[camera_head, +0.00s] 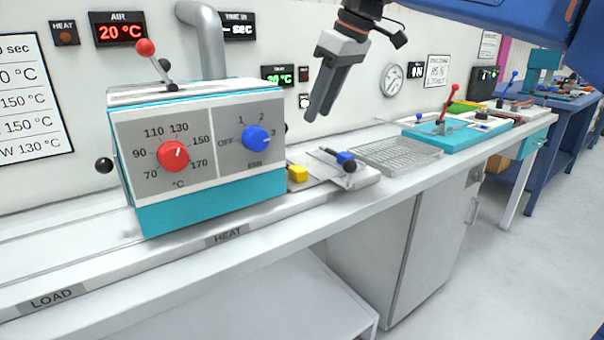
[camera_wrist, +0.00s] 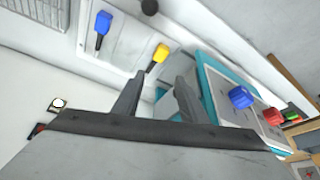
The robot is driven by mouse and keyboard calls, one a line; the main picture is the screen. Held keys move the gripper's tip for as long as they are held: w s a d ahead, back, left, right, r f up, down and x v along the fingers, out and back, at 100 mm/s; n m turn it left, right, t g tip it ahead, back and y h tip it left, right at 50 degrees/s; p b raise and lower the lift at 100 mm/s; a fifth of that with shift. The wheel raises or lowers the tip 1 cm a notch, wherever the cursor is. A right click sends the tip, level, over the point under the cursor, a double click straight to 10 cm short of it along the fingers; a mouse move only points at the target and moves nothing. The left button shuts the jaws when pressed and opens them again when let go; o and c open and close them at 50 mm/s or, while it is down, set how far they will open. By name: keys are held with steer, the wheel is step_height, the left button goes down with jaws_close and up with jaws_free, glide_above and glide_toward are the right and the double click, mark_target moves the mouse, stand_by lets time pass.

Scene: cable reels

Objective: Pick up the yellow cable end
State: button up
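The yellow cable end (camera_head: 297,173) is a small yellow block low on the bench, just right of the teal and white heater box. It also shows in the wrist view (camera_wrist: 161,52), with a dark stem toward my gripper. My gripper (camera_head: 318,110) hangs tilted above the bench, higher than the yellow end and apart from it. In the wrist view its two fingers (camera_wrist: 160,78) are spread with nothing between them. The yellow end appears beyond the gap between the fingertips.
A heater box (camera_head: 165,215) with red and blue knobs stands left of the yellow end. A blue-ended piece (camera_head: 346,158) lies on a pale plate to the right. A metal grid tray (camera_head: 398,157) and a teal fixture (camera_head: 440,133) are farther right. The wall is close behind.

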glide_above(296, 167)
steer(key=s+d, duration=0.2)
step_height(296, 167, down, 9)
steer(key=shift+w+d+f, duration=0.15)
steer(key=shift+x, duration=3.15)
steer(key=shift+w, duration=0.1)
jaws_close()
steer(key=shift+d, duration=0.1)
